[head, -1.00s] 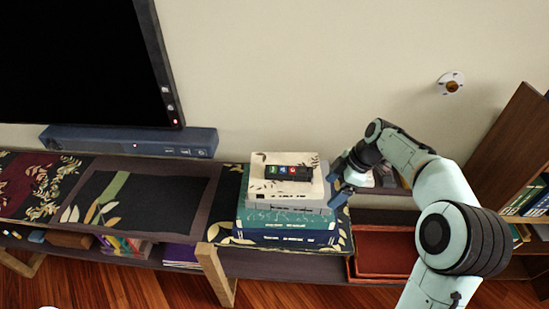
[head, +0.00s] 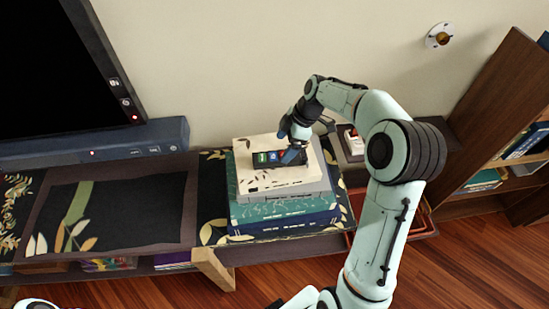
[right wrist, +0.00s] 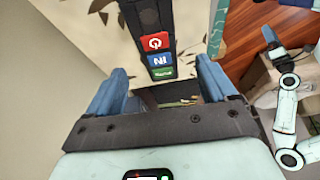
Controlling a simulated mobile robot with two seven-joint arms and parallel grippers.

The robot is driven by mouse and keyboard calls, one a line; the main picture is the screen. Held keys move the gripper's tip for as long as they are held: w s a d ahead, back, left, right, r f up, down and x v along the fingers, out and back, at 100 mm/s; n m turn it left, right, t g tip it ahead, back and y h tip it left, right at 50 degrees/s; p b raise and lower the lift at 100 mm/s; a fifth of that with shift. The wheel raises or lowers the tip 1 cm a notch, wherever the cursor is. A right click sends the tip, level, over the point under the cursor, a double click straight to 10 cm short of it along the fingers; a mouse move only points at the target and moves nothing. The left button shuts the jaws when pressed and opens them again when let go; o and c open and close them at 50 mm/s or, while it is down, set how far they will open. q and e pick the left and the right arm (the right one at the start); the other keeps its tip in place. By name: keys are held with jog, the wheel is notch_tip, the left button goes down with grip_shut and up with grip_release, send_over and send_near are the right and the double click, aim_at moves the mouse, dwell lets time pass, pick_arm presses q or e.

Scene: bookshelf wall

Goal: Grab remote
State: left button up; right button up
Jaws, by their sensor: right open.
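The remote (head: 265,158) is black with coloured buttons and lies flat on the cream top book of a stack. In the right wrist view, the remote (right wrist: 158,45) shows red, blue and green buttons and runs up between the fingers. My right gripper (head: 290,146) is open above the remote's right end and hides part of it. Its blue fingers (right wrist: 158,80) stand apart on either side of the remote's line, with gaps between. A dark gripper-like part (right wrist: 272,45), probably my left gripper, is small at the right of the wrist view; its jaws are unclear.
The book stack (head: 285,222) stands on a low console against the wall. A soundbar (head: 110,148) and a large screen (head: 55,75) are at left. A wooden bookshelf (head: 500,105) stands at right. A small red-and-white object (head: 354,141) is behind my right arm.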

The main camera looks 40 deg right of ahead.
aim_at(276, 155)
jog(key=x, duration=0.6)
jog(key=shift+w+a+f+p, duration=0.15)
jog(key=shift+w+f+p, duration=0.1)
jog(key=shift+w+p, duration=0.1)
jog(key=shift+s, duration=0.15)
jog(key=shift+c, duration=0.3)
jog(key=c, duration=1)
jog(key=shift+r, duration=0.1)
jog(key=shift+c, duration=0.4)
